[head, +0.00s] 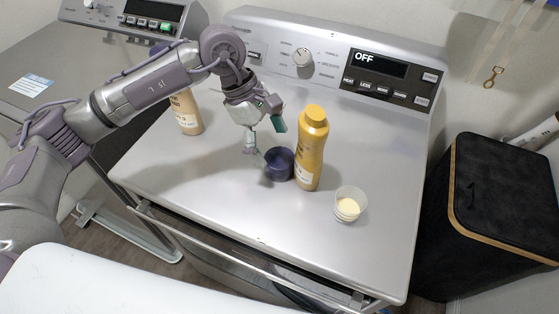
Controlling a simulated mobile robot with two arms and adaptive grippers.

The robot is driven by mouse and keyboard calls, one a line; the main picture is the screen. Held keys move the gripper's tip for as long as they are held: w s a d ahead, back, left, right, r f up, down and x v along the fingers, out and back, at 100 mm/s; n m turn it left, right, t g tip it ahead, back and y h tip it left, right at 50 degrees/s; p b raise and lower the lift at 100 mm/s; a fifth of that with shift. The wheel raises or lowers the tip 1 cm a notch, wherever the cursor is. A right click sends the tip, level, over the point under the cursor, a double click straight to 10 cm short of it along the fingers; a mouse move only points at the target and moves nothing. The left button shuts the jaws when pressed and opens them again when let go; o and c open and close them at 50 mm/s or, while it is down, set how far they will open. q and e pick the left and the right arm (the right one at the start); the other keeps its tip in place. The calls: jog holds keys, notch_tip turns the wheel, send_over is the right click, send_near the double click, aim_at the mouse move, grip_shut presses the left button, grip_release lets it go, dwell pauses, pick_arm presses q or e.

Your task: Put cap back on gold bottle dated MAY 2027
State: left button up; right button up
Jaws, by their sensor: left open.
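A gold bottle (312,155) stands upright on the washer top, with a yellow-gold top on it. A second, paler tan bottle (187,112) stands farther left, and my arm hides its upper part. Both bottles have label print too small to read, so I cannot tell which is dated MAY 2027. A dark purple round cap or cup (279,164) sits just left of the gold bottle. A small whitish cup-like piece (349,204) with a cream inside is to its right. My left gripper (264,139) is open and empty, above and left of the purple piece. My right gripper is not in view.
The washer's control panel (345,62) with a display reading OFF rises behind. A black hamper (503,205) with a wooden rim stands at right. Another appliance (50,62) is at left.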

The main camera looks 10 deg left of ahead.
aim_at(279, 157)
pick_arm(q)
jog(key=shift+d+f+p, duration=0.2)
jog(key=shift+f+p, duration=0.05)
jog(key=shift+p, duration=0.1)
jog(key=p+x, duration=0.1)
jog(key=x, duration=0.2)
jog(key=shift+d+f+p, duration=0.2)
jog(key=shift+f+p, duration=0.1)
jog(key=shift+d+f, duration=0.1)
jog(key=shift+f, duration=0.3)
jog(key=c, duration=0.9)
